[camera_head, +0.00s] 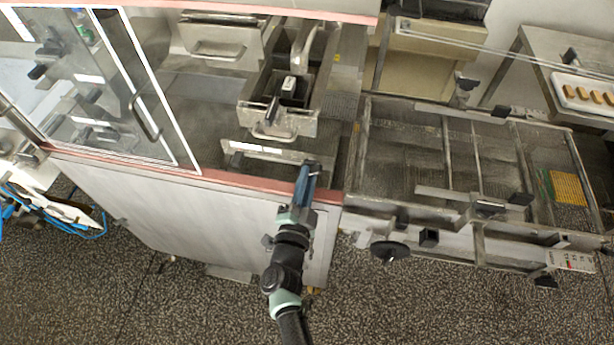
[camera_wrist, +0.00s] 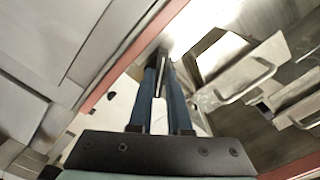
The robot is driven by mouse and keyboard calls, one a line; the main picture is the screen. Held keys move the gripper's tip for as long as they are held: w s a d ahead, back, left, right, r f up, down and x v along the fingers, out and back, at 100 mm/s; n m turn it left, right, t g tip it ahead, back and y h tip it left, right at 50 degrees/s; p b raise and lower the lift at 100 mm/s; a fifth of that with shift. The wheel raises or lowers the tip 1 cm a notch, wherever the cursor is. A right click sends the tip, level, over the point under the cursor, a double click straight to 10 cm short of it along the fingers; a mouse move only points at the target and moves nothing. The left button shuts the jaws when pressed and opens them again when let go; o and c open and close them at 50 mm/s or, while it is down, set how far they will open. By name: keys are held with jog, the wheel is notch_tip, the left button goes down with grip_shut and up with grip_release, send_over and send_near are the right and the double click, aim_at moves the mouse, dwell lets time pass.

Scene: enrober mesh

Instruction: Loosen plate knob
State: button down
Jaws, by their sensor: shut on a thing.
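My gripper (camera_head: 307,170) reaches over the pink front edge of the enrober to the right end of a low metal plate (camera_head: 285,153). In the wrist view its two blue fingers (camera_wrist: 160,60) are close together, with a dark, narrow piece between their tips. This looks like the plate knob, gripped by the fingers. The fingers hide most of the knob, so how tight or loose it sits cannot be told.
A metal trough (camera_head: 290,122) with a handle stands just behind the plate. A glass door (camera_head: 150,110) covers the left side. A wire-mesh conveyor (camera_head: 400,150) with black knobs (camera_head: 390,250) lies to the right. A tray of biscuits (camera_head: 562,92) is at the far right.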

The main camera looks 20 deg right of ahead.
jog(key=shift+n+p, duration=0.65)
jog(key=shift+n, duration=1.05)
jog(key=shift+n+p, duration=0.4)
jog(key=shift+n, duration=0.4)
jog(key=shift+n+p, duration=0.5)
jog(key=shift+n, duration=1)
jog(key=shift+n+p, duration=0.35)
jog(key=shift+n, duration=0.85)
jog(key=c, duration=0.9)
grip_release()
jog(key=shift+s, duration=0.1)
